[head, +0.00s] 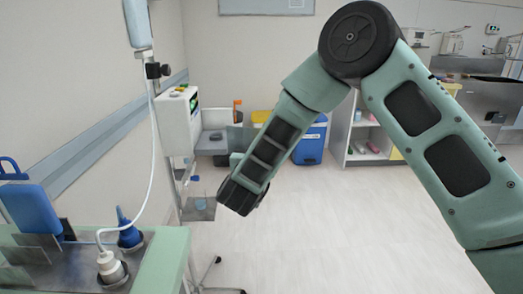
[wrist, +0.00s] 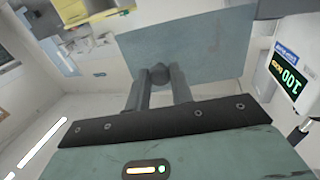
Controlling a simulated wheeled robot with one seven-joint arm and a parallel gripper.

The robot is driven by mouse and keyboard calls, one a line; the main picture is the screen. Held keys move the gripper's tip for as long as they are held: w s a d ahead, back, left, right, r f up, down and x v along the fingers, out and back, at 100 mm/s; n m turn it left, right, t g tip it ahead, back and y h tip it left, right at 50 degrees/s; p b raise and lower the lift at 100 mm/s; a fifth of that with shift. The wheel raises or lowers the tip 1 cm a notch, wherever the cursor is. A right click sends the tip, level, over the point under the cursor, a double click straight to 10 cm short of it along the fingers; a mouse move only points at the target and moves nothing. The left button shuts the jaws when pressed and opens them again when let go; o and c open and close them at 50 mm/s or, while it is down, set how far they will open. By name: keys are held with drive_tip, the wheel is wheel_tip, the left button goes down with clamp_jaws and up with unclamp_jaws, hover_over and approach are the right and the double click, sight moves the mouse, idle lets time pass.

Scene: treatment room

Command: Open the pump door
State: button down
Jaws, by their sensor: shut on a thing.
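The pump (head: 178,125) is a white box with a small green display, on a pole left of my arm in the head view. The door carries a dark round knob (wrist: 160,72). My gripper (wrist: 159,84) is shut on this knob, one finger on each side. In the head view my forearm hides the fingertips.
A drip bag (head: 138,25) hangs at upper left, its line running down to the green-edged cart (head: 165,262) at front left. A blue bin (head: 312,142) and white shelf (head: 372,135) stand behind my arm. The pole's wheeled base (head: 215,285) is low down. Floor at centre right is clear.

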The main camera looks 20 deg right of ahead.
drive_tip(key=shift+r, duration=0.1)
drive_tip(key=c, duration=1.2)
unclamp_jaws()
drive_tip(key=b+v, duration=0.1)
drive_tip(key=v, duration=1.6)
drive_tip(key=shift+s+b, duration=0.2)
drive_tip(key=shift+b, duration=0.15)
